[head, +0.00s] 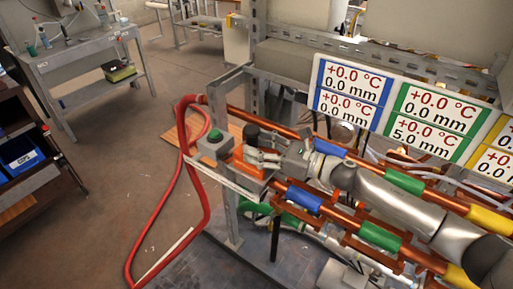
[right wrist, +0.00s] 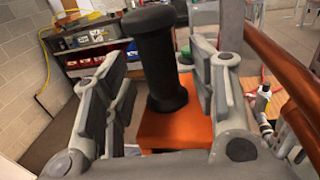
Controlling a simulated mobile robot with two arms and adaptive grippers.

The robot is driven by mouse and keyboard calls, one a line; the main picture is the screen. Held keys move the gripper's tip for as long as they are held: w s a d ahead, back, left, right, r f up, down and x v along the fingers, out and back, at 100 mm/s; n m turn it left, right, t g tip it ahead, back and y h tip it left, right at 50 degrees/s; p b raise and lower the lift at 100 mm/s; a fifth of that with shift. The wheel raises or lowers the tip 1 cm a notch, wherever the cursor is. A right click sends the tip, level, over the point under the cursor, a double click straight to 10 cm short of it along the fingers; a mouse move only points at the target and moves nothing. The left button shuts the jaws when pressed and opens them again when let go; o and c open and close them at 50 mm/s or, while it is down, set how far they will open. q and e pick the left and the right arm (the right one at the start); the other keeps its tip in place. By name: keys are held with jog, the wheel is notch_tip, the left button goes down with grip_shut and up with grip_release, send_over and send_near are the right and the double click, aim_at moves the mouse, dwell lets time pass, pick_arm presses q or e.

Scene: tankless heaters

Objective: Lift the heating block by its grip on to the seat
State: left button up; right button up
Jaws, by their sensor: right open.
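The heating block (head: 245,166) is an orange block at the left end of the copper pipes, with an upright black grip (head: 252,134) on top. In the right wrist view the black grip (right wrist: 160,62) stands between my right gripper's fingers, with the orange block (right wrist: 172,130) below it. My right gripper (head: 264,158) reaches in from the right and is open around the grip, with gaps visible on both sides. I cannot tell which part is the seat. My left gripper is not in view.
Copper pipes (head: 350,157) with coloured bands run along the bench. A display panel (head: 405,110) stands behind them. A grey box with a green button (head: 214,143) sits left of the block, near a red hose (head: 152,220). A grey side table (head: 85,65) stands far left.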

jog(key=shift+x, duration=1)
jog(key=shift+d, duration=0.15)
grip_shut()
